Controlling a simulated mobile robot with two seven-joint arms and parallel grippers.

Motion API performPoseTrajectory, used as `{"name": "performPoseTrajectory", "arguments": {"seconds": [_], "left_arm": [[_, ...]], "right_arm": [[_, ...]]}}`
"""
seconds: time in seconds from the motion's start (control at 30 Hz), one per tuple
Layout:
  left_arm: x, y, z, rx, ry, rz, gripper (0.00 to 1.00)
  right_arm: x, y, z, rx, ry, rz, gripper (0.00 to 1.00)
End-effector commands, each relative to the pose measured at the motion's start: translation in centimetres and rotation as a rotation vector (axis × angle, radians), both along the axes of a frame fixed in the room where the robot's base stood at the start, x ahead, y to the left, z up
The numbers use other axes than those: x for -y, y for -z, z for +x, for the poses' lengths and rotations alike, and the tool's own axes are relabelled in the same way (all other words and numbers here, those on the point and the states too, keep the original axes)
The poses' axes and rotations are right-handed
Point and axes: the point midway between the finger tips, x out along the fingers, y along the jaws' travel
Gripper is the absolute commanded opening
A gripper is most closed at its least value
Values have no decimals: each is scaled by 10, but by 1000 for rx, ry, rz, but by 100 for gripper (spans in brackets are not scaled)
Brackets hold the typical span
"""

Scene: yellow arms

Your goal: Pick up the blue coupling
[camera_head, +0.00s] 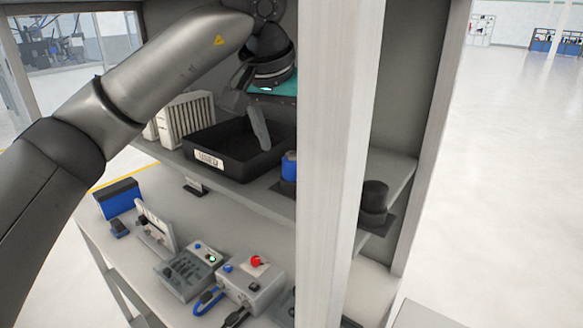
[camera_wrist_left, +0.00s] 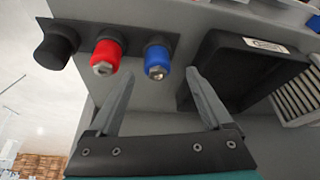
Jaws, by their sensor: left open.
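The blue coupling (camera_head: 289,166) stands on the shelf beside a vertical post, which partly hides it in the head view. In the left wrist view the blue coupling (camera_wrist_left: 157,60) shows its metal end and is the rightmost of three in a row. My left gripper (camera_wrist_left: 160,76) is open and empty, with the blue coupling framed between its fingertips. Whether the fingertips reach around it is unclear. In the head view one finger (camera_head: 259,128) shows in front of the black bin; the other is hidden. My right gripper is not in view.
A red coupling (camera_wrist_left: 107,56) and a black coupling (camera_wrist_left: 52,50) sit beside the blue one. A black bin (camera_head: 215,145) stands close by on the same shelf. The pale post (camera_head: 340,160) blocks part of the view. Control boxes (camera_head: 250,285) lie on the lower surface.

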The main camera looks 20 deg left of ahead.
Motion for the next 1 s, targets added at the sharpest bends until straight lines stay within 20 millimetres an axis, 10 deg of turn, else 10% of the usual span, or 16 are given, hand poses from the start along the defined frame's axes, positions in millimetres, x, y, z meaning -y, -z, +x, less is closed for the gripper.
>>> {"name": "performPoseTrajectory", "arguments": {"seconds": [0.67,1.0], "left_arm": [[6,46,19,1,-1,-1,83],[6,46,19,1,-1,-1,45]], "right_arm": [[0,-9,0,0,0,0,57],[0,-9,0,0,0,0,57]]}}
